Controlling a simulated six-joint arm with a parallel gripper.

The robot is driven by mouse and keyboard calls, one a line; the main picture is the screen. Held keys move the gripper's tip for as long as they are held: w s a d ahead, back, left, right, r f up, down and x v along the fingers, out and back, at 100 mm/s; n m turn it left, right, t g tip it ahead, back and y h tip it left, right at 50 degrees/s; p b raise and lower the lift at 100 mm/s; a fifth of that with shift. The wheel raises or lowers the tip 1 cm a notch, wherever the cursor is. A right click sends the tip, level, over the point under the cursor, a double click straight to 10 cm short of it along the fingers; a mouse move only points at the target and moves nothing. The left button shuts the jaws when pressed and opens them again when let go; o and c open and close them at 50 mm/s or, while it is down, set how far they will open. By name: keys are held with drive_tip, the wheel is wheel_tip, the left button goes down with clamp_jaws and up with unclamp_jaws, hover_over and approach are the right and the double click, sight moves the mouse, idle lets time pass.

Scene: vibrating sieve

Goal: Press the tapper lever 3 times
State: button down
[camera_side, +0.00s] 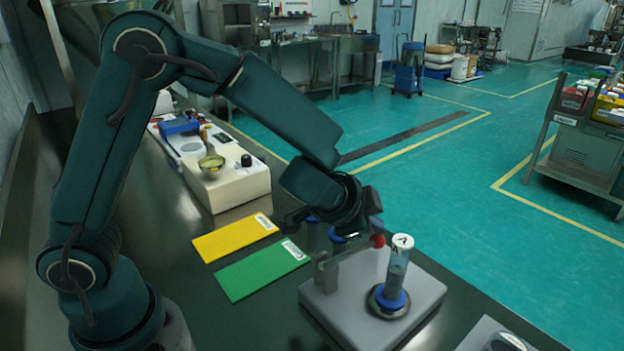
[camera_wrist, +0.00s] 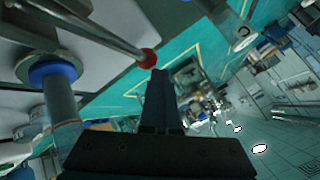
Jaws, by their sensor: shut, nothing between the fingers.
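The tapper has a pale grey base (camera_side: 420,297) with a metal bracket (camera_side: 325,273) and a slanting lever ending in a red knob (camera_side: 378,240). In the wrist view the rod runs to the red knob (camera_wrist: 147,58). A clear tube (camera_side: 397,272) with a white cap marked A stands upright in a blue collar on the base. My gripper (camera_side: 372,228) is shut and empty, just above the knob. In the wrist view its dark fingertips (camera_wrist: 160,73) are right beside the knob; whether they touch it I cannot tell.
A yellow card (camera_side: 233,238) and a green card (camera_side: 258,270) lie left of the tapper. A cream device (camera_side: 235,185) with a small bowl stands behind them. Blue parts behind my gripper are mostly hidden. Another grey unit (camera_side: 480,335) is at the front right.

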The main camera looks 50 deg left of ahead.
drive_tip(key=shift+r, duration=1.65)
drive_tip(key=shift+r, duration=2.5)
